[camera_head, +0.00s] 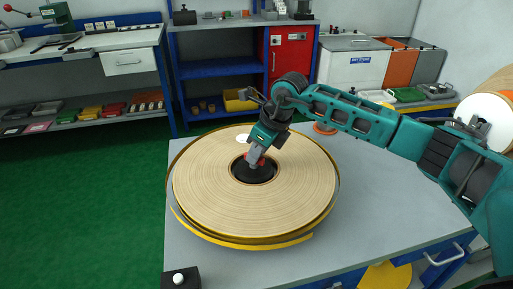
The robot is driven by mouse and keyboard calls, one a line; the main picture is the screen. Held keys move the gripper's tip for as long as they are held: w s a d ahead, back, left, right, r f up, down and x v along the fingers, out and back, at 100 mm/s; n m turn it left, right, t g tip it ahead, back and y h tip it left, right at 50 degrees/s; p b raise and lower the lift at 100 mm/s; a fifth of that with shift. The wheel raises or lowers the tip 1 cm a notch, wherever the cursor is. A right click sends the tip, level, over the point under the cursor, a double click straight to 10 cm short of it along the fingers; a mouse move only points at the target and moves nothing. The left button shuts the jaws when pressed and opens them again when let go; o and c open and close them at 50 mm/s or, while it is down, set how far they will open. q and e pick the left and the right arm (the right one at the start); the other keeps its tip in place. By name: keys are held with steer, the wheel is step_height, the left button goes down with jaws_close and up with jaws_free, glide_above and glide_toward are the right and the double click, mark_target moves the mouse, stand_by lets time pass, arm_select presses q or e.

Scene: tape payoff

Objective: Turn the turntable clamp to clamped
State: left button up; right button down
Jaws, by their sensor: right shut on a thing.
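The turntable holds a wide, pale roll of tape (205,190) lying flat on the grey table, with a yellow rim around it. At its middle is a black hub (252,174). The red clamp part (261,160) shows at the hub, partly hidden by my gripper. My right gripper (255,158) points down at the hub and is shut on the clamp part. How far the clamp is turned cannot be told. My left gripper is not in view.
The grey table (375,205) has free room right of the roll. A black box with a white knob (180,279) sits at the front left corner. An orange round thing (325,128) lies behind my right arm. A blue shelf (215,68) stands behind the table.

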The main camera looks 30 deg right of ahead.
steer(key=shift+a+r+m+h, duration=0.1)
steer(key=shift+m+h, duration=0.2)
steer(key=shift+m, duration=0.6)
steer(key=m+h, duration=0.1)
steer(key=m, duration=0.3)
steer(key=shift+a+t+h, duration=0.1)
steer(key=shift+t+h, duration=0.3)
steer(key=m+h, duration=0.1)
steer(key=m, duration=0.2)
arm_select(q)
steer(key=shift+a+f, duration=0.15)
arm_select(e)
steer(key=shift+m, duration=0.4)
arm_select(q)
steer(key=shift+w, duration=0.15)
arm_select(e)
steer(key=c, duration=1.2)
jaws_free()
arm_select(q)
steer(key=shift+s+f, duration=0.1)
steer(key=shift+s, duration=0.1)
arm_select(e)
steer(key=shift+o, duration=0.2)
